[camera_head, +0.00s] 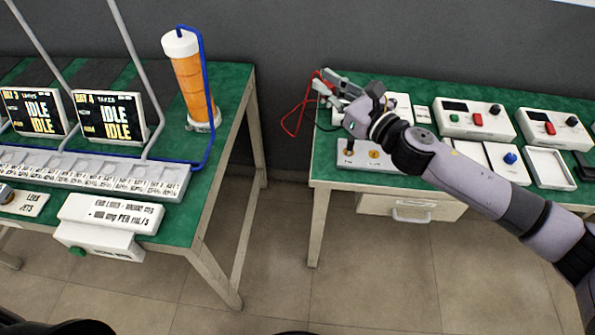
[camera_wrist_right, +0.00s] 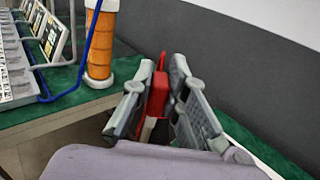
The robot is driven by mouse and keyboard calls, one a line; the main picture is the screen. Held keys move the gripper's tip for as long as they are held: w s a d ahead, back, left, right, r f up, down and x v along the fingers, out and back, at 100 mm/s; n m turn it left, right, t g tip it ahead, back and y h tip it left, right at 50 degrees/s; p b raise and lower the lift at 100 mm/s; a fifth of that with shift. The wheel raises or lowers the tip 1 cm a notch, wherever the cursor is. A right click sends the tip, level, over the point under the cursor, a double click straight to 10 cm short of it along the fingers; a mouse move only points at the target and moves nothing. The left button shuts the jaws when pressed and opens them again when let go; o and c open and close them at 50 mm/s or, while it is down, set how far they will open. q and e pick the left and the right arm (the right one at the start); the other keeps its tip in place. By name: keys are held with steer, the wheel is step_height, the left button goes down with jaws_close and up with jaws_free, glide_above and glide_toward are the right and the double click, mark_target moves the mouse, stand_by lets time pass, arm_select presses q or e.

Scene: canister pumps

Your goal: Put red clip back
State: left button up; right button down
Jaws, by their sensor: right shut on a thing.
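My right gripper (camera_head: 325,84) is at the back left corner of the right-hand table, above its surface. It is shut on the red clip, which shows between the two fingers in the right wrist view (camera_wrist_right: 157,95). In the head view only a small red part of the clip shows at the fingers. A red lead (camera_head: 286,126) loops down from it past the table's left edge. The clip's lower end is partly hidden by the gripper. My left gripper is not in view.
Below my right wrist is a grey terminal block (camera_head: 352,162) with round posts. White instrument boxes (camera_head: 474,119) and an open white tray (camera_head: 549,168) stand to the right. A gap separates this table from the left one, which holds an orange canister (camera_head: 190,85) and idle displays (camera_head: 109,118).

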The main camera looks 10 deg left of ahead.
steer(key=f, duration=0.3)
steer(key=shift+w+d+f+b, duration=0.2)
steer(key=shift+f+b, duration=0.1)
steer(key=shift+b, duration=0.1)
steer(key=f+b, duration=0.1)
steer(key=f, duration=0.5)
steer(key=f+b, duration=0.1)
steer(key=f, duration=0.5)
steer(key=shift+w+d+f+b, duration=0.15)
steer(key=shift+w+d+b, duration=0.05)
steer(key=shift+b, duration=0.2)
steer(key=shift+f, duration=0.3)
step_height(320, 180, down, 4)
steer(key=shift+r+b, duration=0.25)
steer(key=shift+b, duration=0.2)
steer(key=shift+f, duration=0.3)
steer(key=c, duration=1.6)
jaws_free()
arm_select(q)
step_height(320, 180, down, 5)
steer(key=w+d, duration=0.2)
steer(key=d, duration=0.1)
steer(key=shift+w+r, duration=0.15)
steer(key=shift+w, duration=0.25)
